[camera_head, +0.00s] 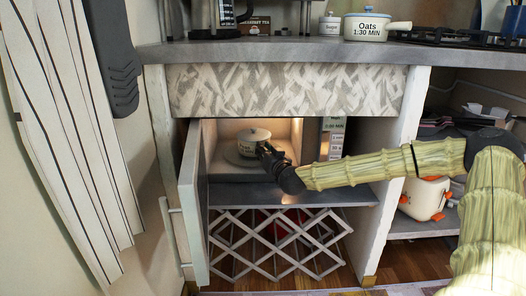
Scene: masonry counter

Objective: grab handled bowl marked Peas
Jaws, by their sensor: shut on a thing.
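A small pale lidded bowl (254,143) stands on a round plate inside the lit, open microwave under the counter. It has a dark knob on its lid. Dark lettering on its front is too small to read, so I cannot confirm Peas. My gripper (264,148) reaches in from the right and is shut at the bowl's right side, where its handle is hidden by the fingers. A second handled bowl (366,28), marked Oats 1:30 MIN, stands on the counter above.
The microwave door (194,196) stands open on the left. Its control panel (333,140) is right of the cavity. A lattice rack (277,243) is below. A white pot with orange parts (425,196) sits on the right shelf. The counter edge (280,53) overhangs the opening.

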